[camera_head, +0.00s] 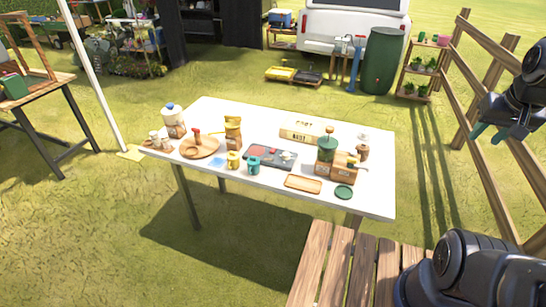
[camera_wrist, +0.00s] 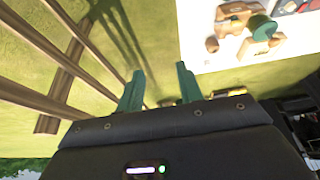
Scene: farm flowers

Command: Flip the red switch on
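A flat dark grey panel (camera_head: 271,156) with red parts lies in the middle of the white table (camera_head: 372,200). A red upright piece (camera_head: 197,135) stands on a round wooden board left of it. Both are small here, so I cannot tell which is the switch or its position. In the wrist view, part of the panel (camera_wrist: 292,6) shows at the top right edge. My gripper (camera_head: 489,133) is raised at the right, beyond the table's right edge and far from the panel. Its teal fingers are apart and empty, also in the wrist view (camera_wrist: 160,73).
A green grinder (camera_head: 327,149) and wooden box (camera_head: 347,166) stand between the panel and my gripper's side. A teal cup (camera_head: 254,165) and yellow cup (camera_head: 233,160) stand in front left. A wooden fence (camera_head: 480,150) runs along the right. A cream box (camera_head: 300,132) lies behind.

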